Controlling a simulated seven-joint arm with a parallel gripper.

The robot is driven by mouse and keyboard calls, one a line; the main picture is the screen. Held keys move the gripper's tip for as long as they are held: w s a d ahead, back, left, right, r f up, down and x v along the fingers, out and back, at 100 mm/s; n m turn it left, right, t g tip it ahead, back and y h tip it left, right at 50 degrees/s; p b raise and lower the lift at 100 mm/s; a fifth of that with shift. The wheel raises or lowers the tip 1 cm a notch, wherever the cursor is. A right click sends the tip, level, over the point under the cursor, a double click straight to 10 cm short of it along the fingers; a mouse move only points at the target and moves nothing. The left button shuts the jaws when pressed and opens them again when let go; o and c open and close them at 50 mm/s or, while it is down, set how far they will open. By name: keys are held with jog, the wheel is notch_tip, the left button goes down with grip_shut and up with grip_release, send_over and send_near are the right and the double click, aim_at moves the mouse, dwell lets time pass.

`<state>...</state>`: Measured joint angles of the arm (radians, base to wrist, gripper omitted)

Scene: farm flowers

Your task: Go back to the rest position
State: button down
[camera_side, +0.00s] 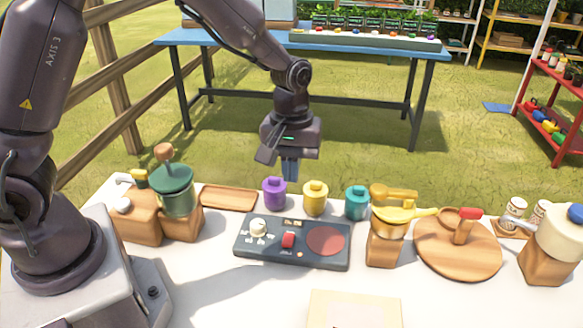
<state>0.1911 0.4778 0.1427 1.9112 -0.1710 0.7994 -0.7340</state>
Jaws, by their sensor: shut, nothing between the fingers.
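My gripper (290,170) points down above the far edge of the white table (200,290), behind the purple jar (274,193) and the yellow jar (315,197). Its fingers are shut with nothing between them. It appears apart from the jars. My arm reaches in from the left and bends down over the far side of the table.
A dark control panel (293,240) with a red button lies mid-table. A green pot (174,190) stands left. A blue table (378,50) is behind.

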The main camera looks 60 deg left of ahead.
jog(key=s+a+r+m+t, duration=0.2)
jog(key=s+r+m+t, duration=0.1)
jog(key=s+r, duration=0.6)
jog(key=s+a+r+m+t, duration=0.1)
jog(key=s+r+m+t, duration=0.2)
jog(key=s+r+m, duration=0.3)
jog(key=s+r, duration=0.2)
jog(key=s, duration=0.1)
jog(key=shift+s+a+r+y, duration=0.15)
jog(key=shift+a+r+y, duration=0.15)
jog(key=shift+a+r, duration=0.1)
dwell(0.8)
